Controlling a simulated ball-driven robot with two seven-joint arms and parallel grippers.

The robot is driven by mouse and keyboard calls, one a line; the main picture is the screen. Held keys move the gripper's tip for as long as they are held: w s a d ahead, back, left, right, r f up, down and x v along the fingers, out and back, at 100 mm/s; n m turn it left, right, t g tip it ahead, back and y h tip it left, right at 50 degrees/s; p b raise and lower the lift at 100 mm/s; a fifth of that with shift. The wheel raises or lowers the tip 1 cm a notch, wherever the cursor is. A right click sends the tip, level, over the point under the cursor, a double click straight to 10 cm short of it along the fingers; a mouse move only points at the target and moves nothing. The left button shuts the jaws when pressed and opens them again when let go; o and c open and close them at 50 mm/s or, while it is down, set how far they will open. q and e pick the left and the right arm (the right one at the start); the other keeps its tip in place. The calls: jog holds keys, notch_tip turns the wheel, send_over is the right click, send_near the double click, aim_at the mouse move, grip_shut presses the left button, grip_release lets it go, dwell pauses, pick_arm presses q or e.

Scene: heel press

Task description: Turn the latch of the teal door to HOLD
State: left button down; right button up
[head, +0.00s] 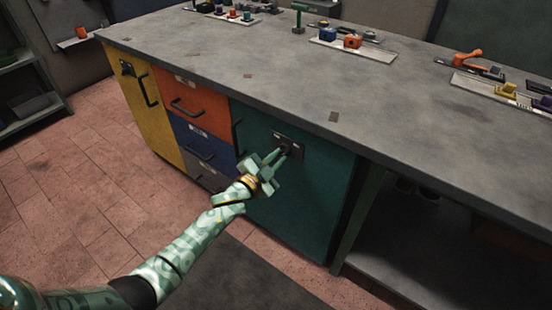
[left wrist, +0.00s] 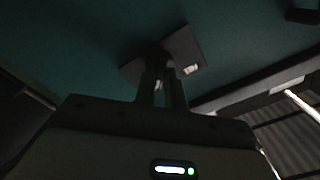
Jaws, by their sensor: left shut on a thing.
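The teal door (head: 305,205) is the right front of the workbench and looks closed. Its latch has a dark plate (head: 297,142) near the top of the door, with pale marks too small to read. My left gripper (head: 284,152) reaches up to the plate and is shut on the latch knob, which its fingers mostly hide. In the left wrist view the fingers (left wrist: 162,88) meet the latch plate (left wrist: 185,52), and a small pale label shows to their right. Which mark the latch points at cannot be told. My right gripper is not in view.
The worktop (head: 300,85) overhangs the latch. An open bay lies right of the teal door.

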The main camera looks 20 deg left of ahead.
pick_arm(q)
jog(key=c, duration=1.5)
grip_release()
jog(key=shift+o, duration=0.2)
jog(key=shift+s, duration=0.1)
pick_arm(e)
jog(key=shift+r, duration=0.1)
